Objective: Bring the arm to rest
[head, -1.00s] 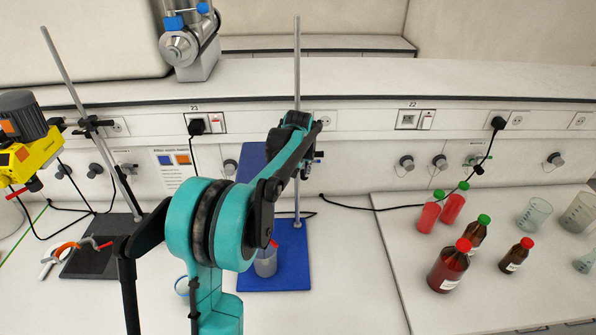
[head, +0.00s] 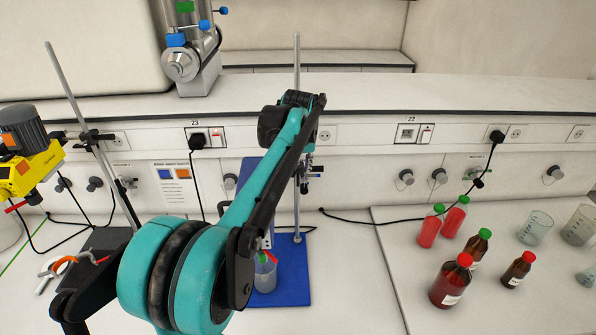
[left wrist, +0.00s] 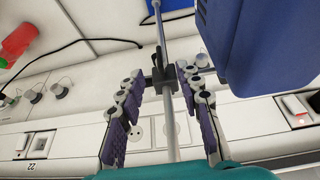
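My left arm (head: 265,185) rises from the bottom left of the head view to a raised joint in front of the stand rod (head: 297,80). Its gripper is mostly hidden behind the arm there. In the left wrist view my left gripper (left wrist: 157,78) has its two purple-padded fingers spread apart with nothing gripped. The metal rod also shows in the left wrist view (left wrist: 169,125), with a black clamp on it, and passes between the fingers in the picture; I cannot tell how near it is. My right gripper is in neither view.
A blue stand base (head: 290,298) carries a beaker (head: 265,278), partly behind my arm. Red-capped and green-capped bottles (head: 450,280) and beakers (head: 536,228) stand on the right bench. A yellow stirrer motor (head: 28,170) is at left. The bench's front middle (head: 345,290) is clear.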

